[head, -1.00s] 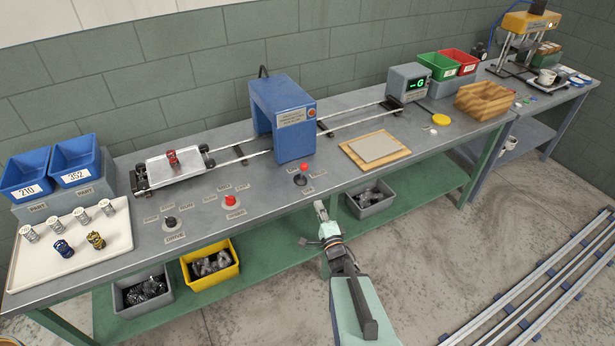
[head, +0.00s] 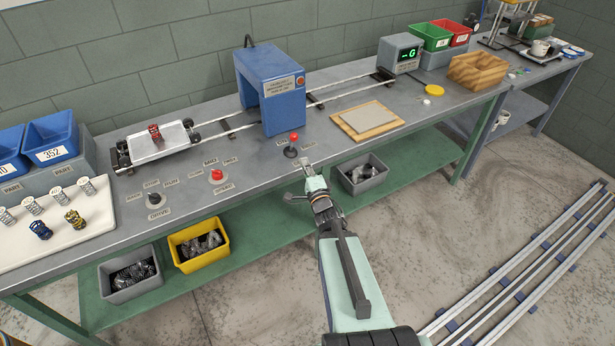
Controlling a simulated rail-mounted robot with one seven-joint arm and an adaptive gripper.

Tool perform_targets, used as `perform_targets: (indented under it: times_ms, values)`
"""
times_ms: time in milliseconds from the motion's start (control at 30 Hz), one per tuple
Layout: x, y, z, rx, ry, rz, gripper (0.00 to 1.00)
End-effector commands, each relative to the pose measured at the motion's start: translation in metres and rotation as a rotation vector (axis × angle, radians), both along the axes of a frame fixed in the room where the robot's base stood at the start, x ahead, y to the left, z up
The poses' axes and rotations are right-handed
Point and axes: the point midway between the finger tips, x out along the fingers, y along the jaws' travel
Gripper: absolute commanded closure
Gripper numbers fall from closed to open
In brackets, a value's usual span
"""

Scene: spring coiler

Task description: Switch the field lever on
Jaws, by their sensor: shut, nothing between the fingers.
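A small lever with a red knob (head: 294,137) and a dark round base (head: 291,152) stands near the front edge of the bench, before the blue machine. It is likely the field lever, but its labels are too small to read. The knob leans slightly away from me and a little to the right. My gripper (head: 306,166) is shut and empty. Its tip is just in front and to the right of the lever's base, over the bench edge. I cannot tell whether they touch. The gripper hides part of the labelled area in front of the lever.
Another red-knobbed control (head: 216,175) and a black control marked DRIVE (head: 153,198) sit to the left. The blue machine (head: 270,92) stands behind the lever over the rails. A wooden board (head: 367,121) lies to the right. Bins stand on the shelf below.

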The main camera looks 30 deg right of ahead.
Motion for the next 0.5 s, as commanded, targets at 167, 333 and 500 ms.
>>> perform_targets:
  times_ms: [167, 333, 500]
  values:
    - [0.01, -0.002, -0.004, -0.003, -0.001, 0.001, 1.0]
    - [0.019, -0.005, -0.002, -0.001, -0.003, -0.001, 1.0]
    - [0.054, -0.014, 0.01, 0.0, 0.0, 0.0, 1.0]
